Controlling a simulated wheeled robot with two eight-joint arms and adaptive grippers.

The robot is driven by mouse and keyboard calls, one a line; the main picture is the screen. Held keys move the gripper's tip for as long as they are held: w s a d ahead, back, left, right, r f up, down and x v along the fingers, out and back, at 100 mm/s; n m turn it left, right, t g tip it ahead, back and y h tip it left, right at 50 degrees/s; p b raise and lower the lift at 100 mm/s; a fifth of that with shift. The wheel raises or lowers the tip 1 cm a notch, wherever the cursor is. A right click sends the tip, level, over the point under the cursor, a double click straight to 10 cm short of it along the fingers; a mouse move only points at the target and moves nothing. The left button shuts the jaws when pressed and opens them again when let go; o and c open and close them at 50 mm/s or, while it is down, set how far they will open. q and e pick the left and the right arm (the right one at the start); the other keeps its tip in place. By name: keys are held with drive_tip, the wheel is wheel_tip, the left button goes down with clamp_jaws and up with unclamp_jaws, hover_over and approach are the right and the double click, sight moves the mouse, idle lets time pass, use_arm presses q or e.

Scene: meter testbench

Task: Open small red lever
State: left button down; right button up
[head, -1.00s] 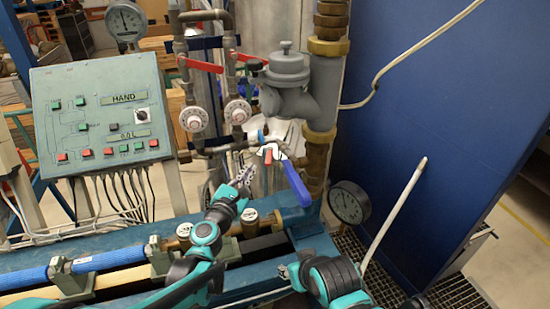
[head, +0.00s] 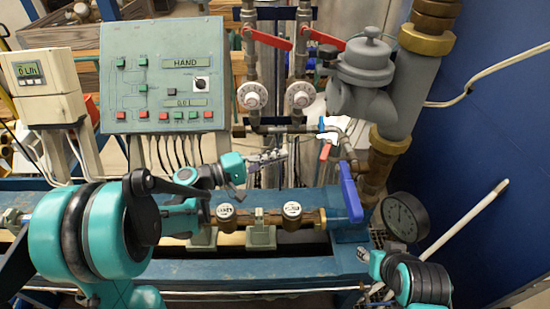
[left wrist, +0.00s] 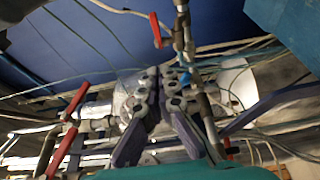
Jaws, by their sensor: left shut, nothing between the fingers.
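The small red lever (head: 325,152) hangs from a thin pipe joint with a blue fitting, right of the two dials in the head view. My left gripper (head: 270,157) is shut and empty, pointing right, a short gap left of the lever. In the left wrist view the closed fingers (left wrist: 160,95) fill the middle. A red handle (left wrist: 155,30) shows above them; it appears to be the small lever, but I cannot be certain.
Two larger red levers (head: 283,43) (head: 327,40) sit above the white dials (head: 252,96). A blue lever (head: 350,192) stands below right of the small one, near a round gauge (head: 405,217). A green control panel (head: 165,80) is at left.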

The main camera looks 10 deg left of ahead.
sight(320, 160)
use_arm(q)
drive_tip(key=w+d+b, duration=0.1)
drive_tip(key=w+d, duration=0.1)
drive_tip(key=d, duration=0.6)
drive_tip(key=shift+d, duration=0.2)
drive_tip(key=d+t, duration=0.1)
drive_tip(key=s+d+n+t+y, duration=0.1)
drive_tip(key=d+n+t+y, duration=0.1)
drive_tip(key=shift+s+b, duration=0.3)
drive_tip(key=shift+n, duration=0.3)
